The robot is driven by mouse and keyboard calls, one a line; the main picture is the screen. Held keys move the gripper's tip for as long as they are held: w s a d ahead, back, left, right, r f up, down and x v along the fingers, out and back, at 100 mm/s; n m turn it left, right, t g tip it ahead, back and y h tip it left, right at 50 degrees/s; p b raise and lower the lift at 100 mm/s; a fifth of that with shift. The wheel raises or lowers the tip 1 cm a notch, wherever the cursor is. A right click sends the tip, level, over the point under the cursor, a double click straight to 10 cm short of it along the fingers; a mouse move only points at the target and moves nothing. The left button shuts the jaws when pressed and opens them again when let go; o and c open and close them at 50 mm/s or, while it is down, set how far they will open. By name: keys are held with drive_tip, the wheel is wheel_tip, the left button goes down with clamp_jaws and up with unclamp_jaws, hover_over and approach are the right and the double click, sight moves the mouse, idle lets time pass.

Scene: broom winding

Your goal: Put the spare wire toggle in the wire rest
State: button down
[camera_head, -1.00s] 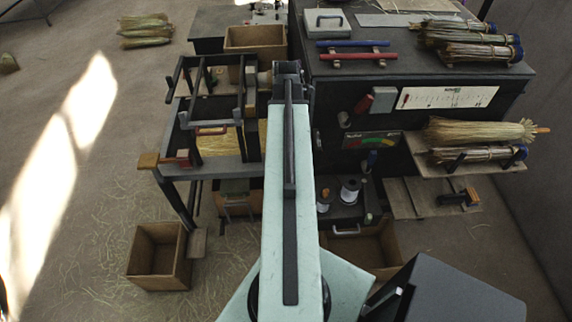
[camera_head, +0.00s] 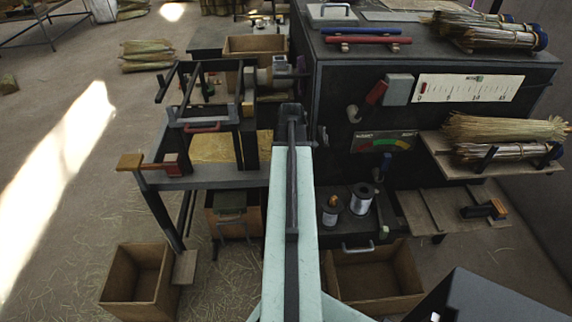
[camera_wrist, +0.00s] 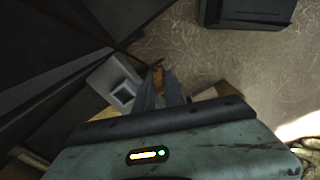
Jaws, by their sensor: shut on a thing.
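My gripper (camera_wrist: 160,95) shows in the wrist view, its two grey fingers close together. Between their tips is a small orange-brown piece (camera_wrist: 157,76), which looks like the wire toggle; most of it is hidden by the fingers. In the head view my pale green arm reaches forward in the middle and hides the gripper and what it holds. Two wire spools, a left one (camera_head: 331,211) and a right one (camera_head: 362,199), stand on a low dark shelf right of the arm. I cannot tell for certain which part is the wire rest.
A dark cabinet (camera_head: 339,120) with a gauge and a broom shelf (camera_head: 440,152) fills the right. A winding bench (camera_head: 212,180) with a dark upright frame stands left of my arm. Wooden boxes, a left one (camera_head: 116,270) and a right one (camera_head: 345,285), sit on the floor. Open floor lies left.

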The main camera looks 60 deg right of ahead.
drive_tip(key=w+d, duration=0.4)
drive_tip(key=d, duration=0.1)
drive_tip(key=w+d+f, duration=0.1)
drive_tip(key=w+d, duration=0.1)
drive_tip(key=d, duration=0.1)
drive_tip(key=shift+w+b, duration=0.3)
drive_tip(key=shift+b, duration=0.1)
wheel_tip(320, 180, down, 4)
drive_tip(key=b, duration=0.4)
drive_tip(key=shift+w+d, duration=0.15)
drive_tip(key=shift+r, duration=0.25)
drive_tip(key=shift+f, duration=0.15)
drive_tip(key=c, duration=1.4)
unclamp_jaws()
wheel_tip(320, 180, up, 12)
drive_tip(key=p, duration=1.2)
drive_tip(key=shift+r+p, duration=0.2)
drive_tip(key=shift+p, duration=0.1)
